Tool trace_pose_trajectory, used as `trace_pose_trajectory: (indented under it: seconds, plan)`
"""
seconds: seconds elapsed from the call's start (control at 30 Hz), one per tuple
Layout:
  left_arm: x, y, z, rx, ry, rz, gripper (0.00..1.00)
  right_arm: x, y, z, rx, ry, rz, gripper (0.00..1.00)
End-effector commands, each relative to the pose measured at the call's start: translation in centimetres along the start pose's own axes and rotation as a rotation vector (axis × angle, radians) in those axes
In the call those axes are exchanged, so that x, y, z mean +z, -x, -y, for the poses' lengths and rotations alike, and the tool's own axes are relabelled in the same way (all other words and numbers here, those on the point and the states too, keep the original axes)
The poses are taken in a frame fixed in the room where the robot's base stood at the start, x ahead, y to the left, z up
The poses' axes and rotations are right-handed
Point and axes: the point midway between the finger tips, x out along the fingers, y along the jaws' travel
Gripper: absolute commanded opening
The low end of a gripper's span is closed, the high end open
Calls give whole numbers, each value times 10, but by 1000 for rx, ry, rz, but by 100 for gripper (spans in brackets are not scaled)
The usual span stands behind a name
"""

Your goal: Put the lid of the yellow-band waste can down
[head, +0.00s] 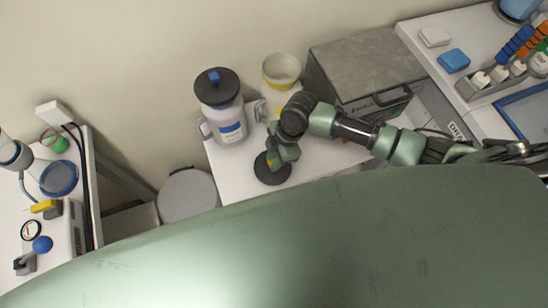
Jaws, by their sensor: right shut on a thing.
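The yellow-band waste can (281,66) is pale with a yellow band and stands open at the back of the white table, against the wall. Its dark round lid (267,177) is at the table's front part, below and left of the can in the picture. My right gripper (277,155) comes in from the right and is shut on the lid from above, hiding its upper part. I cannot tell whether the lid touches the table top. My left gripper is out of view.
A white container with a blue label and dark lid (223,115) stands left of my right gripper. White table surface (233,170) is bare left of the lid. A grey round bin (188,195) stands beside the table.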

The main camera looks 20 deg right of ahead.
Motion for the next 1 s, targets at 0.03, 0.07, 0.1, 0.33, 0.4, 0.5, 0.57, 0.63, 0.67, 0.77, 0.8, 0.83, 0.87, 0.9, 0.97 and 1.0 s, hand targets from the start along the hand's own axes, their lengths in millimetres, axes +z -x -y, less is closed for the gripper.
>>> trace_pose_trajectory:
  seconds: [0.03,0.07,0.1,0.33,0.4,0.5,0.57,0.63,0.67,0.77,0.8,0.83,0.87,0.9,0.97,1.0]
  plan:
    - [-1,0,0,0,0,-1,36,0,-1,0,1,0,-1,0]
    - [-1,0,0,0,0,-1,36,0,-1,0,1,1,-1,0]
    - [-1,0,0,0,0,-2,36,0,-1,0,1,1,-1,0]
    - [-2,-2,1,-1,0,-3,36,1,-4,0,1,0,-1,0]
    - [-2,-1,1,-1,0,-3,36,0,-3,0,1,1,-1,37]
    - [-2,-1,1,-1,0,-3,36,0,-3,0,1,1,-1,45]
    - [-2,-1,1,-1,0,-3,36,0,-3,0,1,1,-1,45]
    - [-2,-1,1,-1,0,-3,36,0,-3,0,0,1,-1,45]
    - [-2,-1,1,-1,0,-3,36,0,-3,0,0,1,-1,45]
    - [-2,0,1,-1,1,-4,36,0,-2,0,1,1,-1,45]
    - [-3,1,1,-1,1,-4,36,-1,1,0,1,1,-1,45]
    - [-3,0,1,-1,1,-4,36,0,2,0,1,1,0,45]
    - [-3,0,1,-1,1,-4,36,0,5,-1,2,1,0,45]
    - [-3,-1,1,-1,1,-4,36,0,10,-1,3,2,-1,45]
    - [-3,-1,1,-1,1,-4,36,0,20,-1,4,2,0,45]
    - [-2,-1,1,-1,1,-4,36,0,28,-1,4,2,0,45]
